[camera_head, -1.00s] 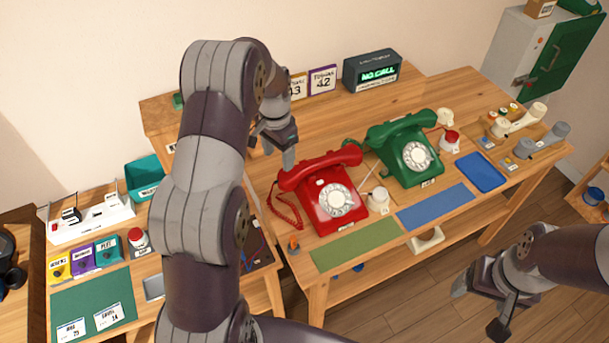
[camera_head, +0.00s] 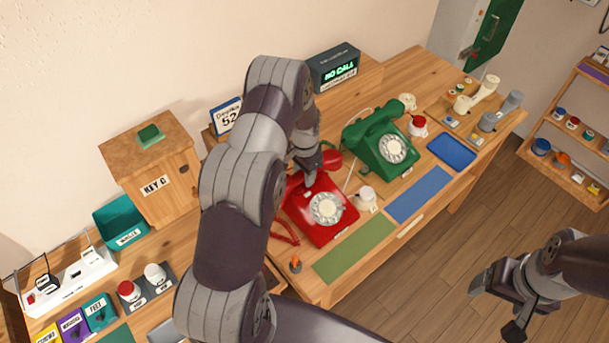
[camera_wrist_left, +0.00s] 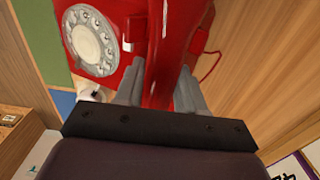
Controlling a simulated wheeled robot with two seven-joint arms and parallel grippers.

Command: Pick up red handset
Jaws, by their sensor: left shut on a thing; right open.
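The red phone (camera_head: 320,211) stands on the wooden table, with its white dial facing the front. Its red handset (camera_head: 333,161) lies across the top, partly hidden by my left gripper. My left gripper (camera_head: 311,177) is shut on the handset from above. In the left wrist view, the handset (camera_wrist_left: 165,60) runs between the two grey fingers (camera_wrist_left: 155,95), beside the phone's body and dial (camera_wrist_left: 92,42). I cannot tell whether the handset is clear of its cradle. My right gripper (camera_head: 497,300) is open and empty above the floor at the lower right.
A green phone (camera_head: 381,140) stands right of the red one. A white knob-like piece (camera_head: 366,198) stands between them. Green (camera_head: 353,248) and blue (camera_head: 419,194) mats lie in front. A wooden KEY C box (camera_head: 153,174) stands at the left. The red coiled cord (camera_head: 284,232) hangs left of the phone.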

